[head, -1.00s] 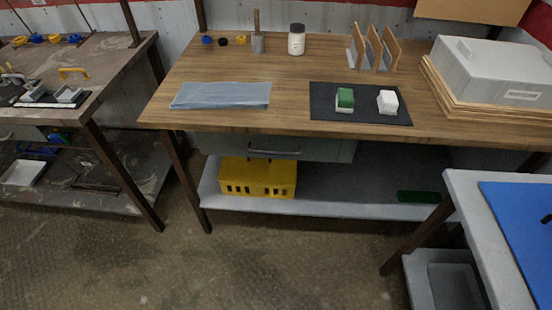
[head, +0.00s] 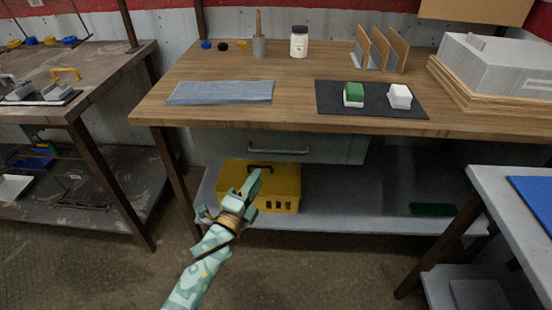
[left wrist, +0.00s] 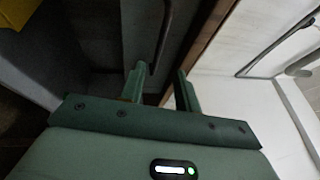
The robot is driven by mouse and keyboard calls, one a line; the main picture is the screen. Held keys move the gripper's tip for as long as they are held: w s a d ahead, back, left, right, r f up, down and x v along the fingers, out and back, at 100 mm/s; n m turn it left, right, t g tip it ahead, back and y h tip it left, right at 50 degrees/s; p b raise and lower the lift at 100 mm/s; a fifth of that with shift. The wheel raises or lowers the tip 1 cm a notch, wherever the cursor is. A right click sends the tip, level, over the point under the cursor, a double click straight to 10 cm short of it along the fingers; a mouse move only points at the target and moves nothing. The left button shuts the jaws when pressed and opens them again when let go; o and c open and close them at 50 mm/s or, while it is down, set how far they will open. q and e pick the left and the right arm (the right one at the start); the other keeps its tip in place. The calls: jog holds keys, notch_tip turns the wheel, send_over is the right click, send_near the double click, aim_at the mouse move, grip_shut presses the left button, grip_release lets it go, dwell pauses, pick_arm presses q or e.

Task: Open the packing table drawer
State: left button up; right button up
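The packing table drawer (head: 215,147) is a grey-green front under the wooden tabletop, and it looks closed. Its dark metal bar handle (head: 278,151) is in the middle of the front. A bar that looks like this handle (left wrist: 166,32) also shows ahead in the left wrist view. My left gripper (head: 253,181) is in front of the table, in the picture below and left of the handle. In the left wrist view its fingers (left wrist: 162,82) are apart with nothing between them, short of the bar. My right gripper is out of view.
A yellow crate (head: 284,188) stands on the lower shelf (head: 335,212), behind my left gripper in the picture. The wooden tabletop (head: 220,120) overhangs the drawer. A side table (head: 490,190) stands at the right, and another bench (head: 95,90) at the left.

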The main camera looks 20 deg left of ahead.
pick_arm(q)
jog(key=b+x, duration=0.2)
jog(key=x, duration=0.8)
grip_shut()
jog(key=shift+s, duration=0.1)
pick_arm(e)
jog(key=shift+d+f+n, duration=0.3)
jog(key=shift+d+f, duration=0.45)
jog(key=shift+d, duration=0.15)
